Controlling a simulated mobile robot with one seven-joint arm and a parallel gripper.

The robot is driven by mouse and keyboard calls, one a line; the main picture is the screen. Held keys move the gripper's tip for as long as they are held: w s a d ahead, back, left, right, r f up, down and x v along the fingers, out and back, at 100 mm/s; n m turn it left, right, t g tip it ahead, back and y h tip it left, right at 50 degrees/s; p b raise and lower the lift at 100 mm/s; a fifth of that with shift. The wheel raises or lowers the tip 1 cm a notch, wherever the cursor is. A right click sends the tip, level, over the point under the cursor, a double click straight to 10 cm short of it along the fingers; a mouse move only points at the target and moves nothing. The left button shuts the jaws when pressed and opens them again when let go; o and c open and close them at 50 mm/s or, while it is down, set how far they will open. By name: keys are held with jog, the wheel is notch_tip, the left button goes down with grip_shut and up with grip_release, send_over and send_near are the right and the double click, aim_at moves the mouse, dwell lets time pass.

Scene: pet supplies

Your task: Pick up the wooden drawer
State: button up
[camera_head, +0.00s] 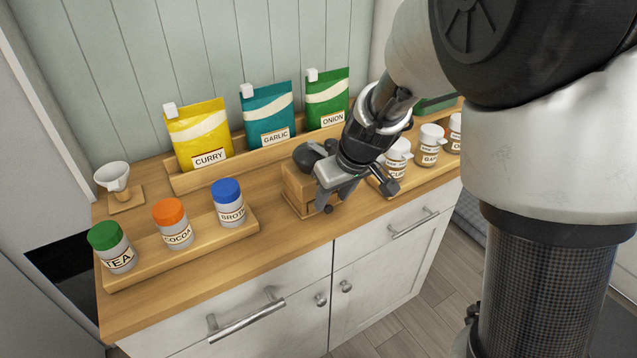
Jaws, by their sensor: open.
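A small wooden box-shaped piece (298,188) with a dark rounded top stands on the counter, right of the middle. It looks like a grinder. Its lower front, where a wooden drawer (302,208) seems to sit, is partly hidden by my gripper. A small dark knob-like spot shows low by the fingertip, but I cannot tell whether it belongs to the drawer. My gripper (352,192) is open, pointing down, just in front and to the right of the box. One finger overlaps the box in the picture; I cannot tell whether they touch. Nothing shows between the fingers.
A wooden tray (139,281) with tea, cocoa and broth jars stands at the left front. A rack (193,182) holds curry, garlic and onion pouches behind. Several white-lidded jars (432,139) stand close right of my gripper.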

aim_at(328, 205)
jog(key=x, duration=0.3)
jog(key=shift+w+f, duration=0.1)
jog(key=shift+f, duration=0.1)
jog(key=shift+c, duration=0.5)
grip_shut()
jog(key=shift+r, duration=0.15)
